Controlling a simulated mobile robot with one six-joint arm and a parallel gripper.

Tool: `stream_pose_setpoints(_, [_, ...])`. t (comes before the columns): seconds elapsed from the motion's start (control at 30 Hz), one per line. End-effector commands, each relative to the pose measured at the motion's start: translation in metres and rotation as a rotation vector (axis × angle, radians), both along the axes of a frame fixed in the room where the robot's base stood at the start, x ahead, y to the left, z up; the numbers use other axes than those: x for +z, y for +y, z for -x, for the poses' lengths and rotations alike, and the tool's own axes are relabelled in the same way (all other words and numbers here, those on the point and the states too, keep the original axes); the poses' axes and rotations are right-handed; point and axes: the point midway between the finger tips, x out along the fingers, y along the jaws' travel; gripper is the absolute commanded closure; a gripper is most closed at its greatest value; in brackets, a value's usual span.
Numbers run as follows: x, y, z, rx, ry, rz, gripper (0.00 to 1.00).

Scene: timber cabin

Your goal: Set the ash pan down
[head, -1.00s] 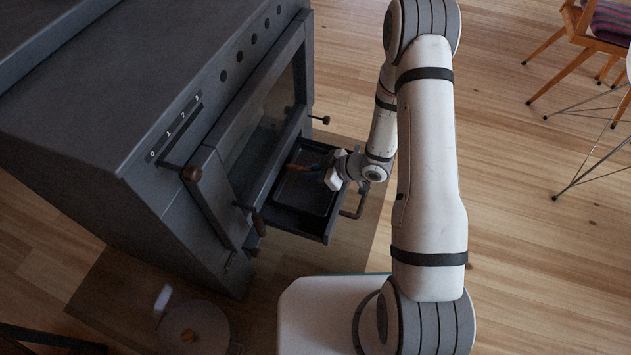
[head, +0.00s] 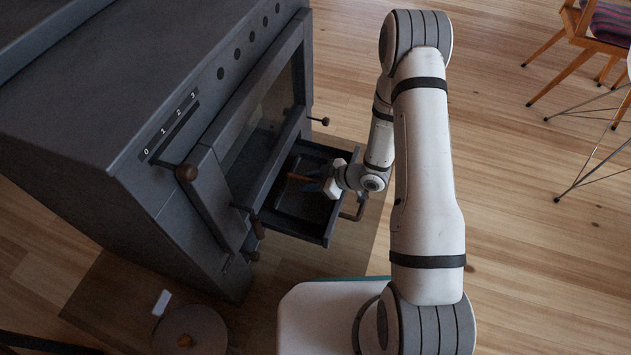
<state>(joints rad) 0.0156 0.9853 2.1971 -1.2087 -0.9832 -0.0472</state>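The ash pan (head: 293,203) appears as a dark, shallow tray inside the pulled-out drawer (head: 299,234) low on the front of the grey stove (head: 110,110). A thin brown bar, perhaps its handle (head: 299,178), shows at the gripper end. My gripper (head: 314,183) reaches in over the pan from the right, its white body near the drawer's right side. Its fingertips are small, dark and partly merged with the bar, so I cannot tell whether they grip it. I cannot tell whether the pan rests on the drawer floor.
The stove has a wooden-knobbed lever (head: 186,172) and a door above the drawer. A round lidded container (head: 190,330) stands at the lower left. Chairs (head: 590,45) stand at the upper right. Wooden floor between is clear.

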Motion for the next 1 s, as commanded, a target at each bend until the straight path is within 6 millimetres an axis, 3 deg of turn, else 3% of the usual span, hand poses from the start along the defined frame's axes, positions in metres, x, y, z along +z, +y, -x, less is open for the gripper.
stream_pose_setpoints(0.27, [0.009, -0.004, 0.001, -0.001, 0.000, 0.000, 0.68])
stream_pose_setpoints(0.7, [0.060, -0.072, 0.026, -0.003, 0.000, 0.000, 0.68])
stream_pose_setpoints(1.0, [0.075, -0.095, 0.029, -0.014, -0.005, 0.031, 0.68])
